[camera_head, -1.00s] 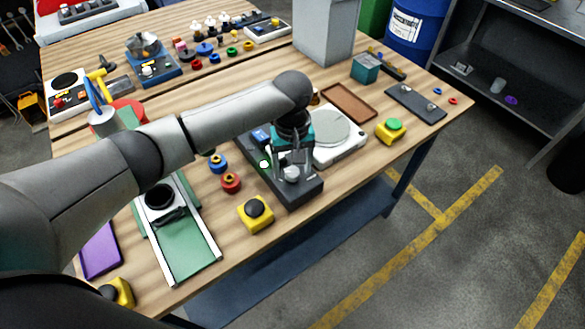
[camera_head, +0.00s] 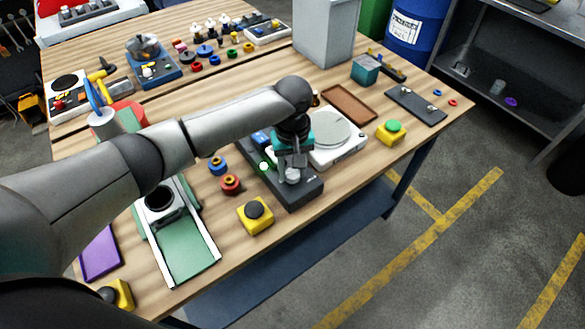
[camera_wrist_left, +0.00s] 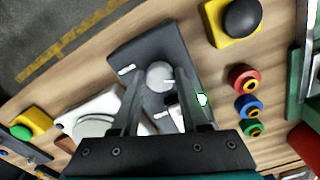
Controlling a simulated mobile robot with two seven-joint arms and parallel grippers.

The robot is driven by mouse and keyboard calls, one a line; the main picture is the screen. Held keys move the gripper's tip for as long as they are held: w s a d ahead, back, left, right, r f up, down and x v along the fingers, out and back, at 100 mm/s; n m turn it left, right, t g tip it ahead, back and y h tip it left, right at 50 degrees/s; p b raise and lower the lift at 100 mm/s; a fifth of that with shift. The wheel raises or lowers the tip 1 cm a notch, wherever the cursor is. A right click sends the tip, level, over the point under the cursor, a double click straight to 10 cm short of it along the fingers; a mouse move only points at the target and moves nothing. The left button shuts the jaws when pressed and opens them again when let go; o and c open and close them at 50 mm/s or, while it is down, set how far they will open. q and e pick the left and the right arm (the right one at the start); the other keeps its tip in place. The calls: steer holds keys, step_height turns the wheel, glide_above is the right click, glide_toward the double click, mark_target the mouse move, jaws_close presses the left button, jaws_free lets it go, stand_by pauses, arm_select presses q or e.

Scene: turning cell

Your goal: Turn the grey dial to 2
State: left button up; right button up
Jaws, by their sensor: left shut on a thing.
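The grey dial (camera_wrist_left: 159,76) sits on a dark panel (camera_wrist_left: 130,54) in the left wrist view, with a white mark on its face. The panel also shows in the head view (camera_head: 309,190), near the table's front edge. My left gripper (camera_head: 292,174) points down over the panel there. In the left wrist view its two fingers (camera_wrist_left: 158,80) stand on either side of the dial and are shut on it. The numbers around the dial are too small to read. My right gripper is not in view.
A white device with a round plate (camera_head: 335,130) stands right beside the panel. A yellow box with a black button (camera_head: 255,214) and red (camera_head: 231,183) and blue (camera_head: 217,165) round parts lie left of it. A green-button box (camera_head: 391,132) is farther right.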

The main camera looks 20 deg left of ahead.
arm_select(q)
jaws_close()
steer(key=shift+r+m+p, duration=0.15)
steer(key=shift+m+p, duration=0.15)
steer(key=shift+p, duration=0.5)
steer(key=m+p, duration=0.2)
steer(key=p, duration=0.1)
steer(key=shift+r+m+p, duration=0.1)
steer(key=shift+m+p, duration=0.3)
steer(key=m+p, duration=0.2)
steer(key=m, duration=0.1)
steer(key=shift+m, duration=0.3)
steer(key=m+p, duration=0.1)
steer(key=m, duration=0.3)
steer(key=shift+f+m+p, duration=0.2)
steer(key=shift+m+p, duration=0.1)
steer(key=shift+p, duration=0.1)
steer(key=o, duration=1.1)
jaws_free()
steer(key=shift+o, duration=0.2)
